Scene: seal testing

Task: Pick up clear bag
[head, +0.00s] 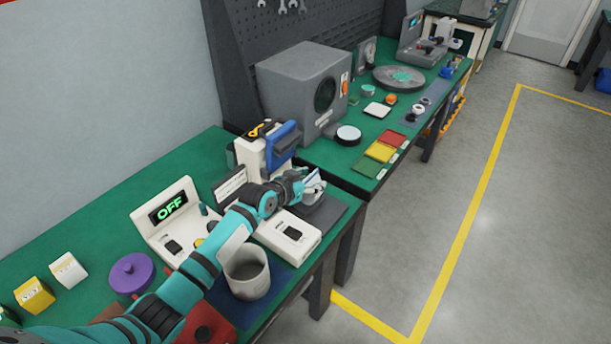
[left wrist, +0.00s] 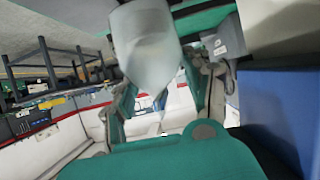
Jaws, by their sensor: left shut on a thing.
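My left gripper (head: 312,185) reaches in from the left over the dark pad near the table's right end. In the left wrist view its fingers (left wrist: 160,98) are shut on the clear bag (left wrist: 147,45), a pale, translucent sheet that sticks out beyond the fingertips. In the head view only a small pale piece shows at the fingertips, and the gripper hides much of what lies under it. I cannot tell whether the bag touches the pad. My right gripper is not in view.
A white device (head: 288,235) and a grey cup (head: 247,271) stand close to my left arm. A blue-and-white machine (head: 282,143) stands behind the gripper. A white panel reading OFF (head: 168,208) and a purple lidded thing (head: 131,272) are further left. The floor on the right is clear.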

